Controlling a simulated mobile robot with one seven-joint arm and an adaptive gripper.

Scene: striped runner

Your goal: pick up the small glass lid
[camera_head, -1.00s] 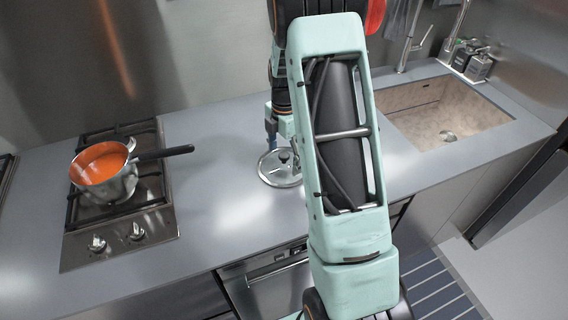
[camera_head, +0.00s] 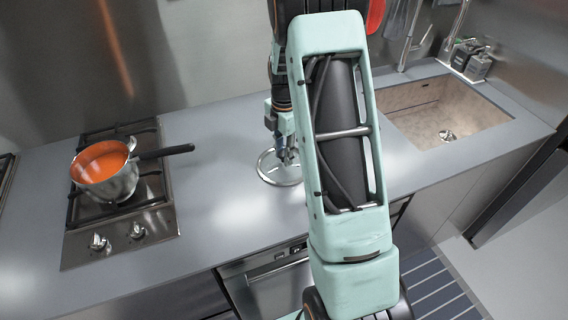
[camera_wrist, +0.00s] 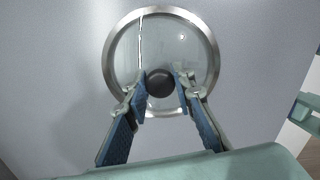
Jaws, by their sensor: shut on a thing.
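The small glass lid (camera_head: 281,170) is a clear round disc with a metal rim. It is at the grey counter, between the stove and the sink. In the wrist view the lid (camera_wrist: 192,50) is seen from above, with a dark round knob (camera_wrist: 160,82) at its middle. My gripper (camera_wrist: 161,84) has its two blue-padded fingers on either side of the knob and is shut on it. In the head view my gripper (camera_head: 285,158) is over the lid, partly hidden by my arm. I cannot tell whether the lid touches the counter.
A steel pot (camera_head: 120,184) of orange soup stands on the gas stove (camera_head: 160,192) at left, its black handle (camera_head: 166,152) pointing toward the lid. A sink (camera_head: 430,120) is at right. The counter (camera_head: 225,215) around the lid is clear.

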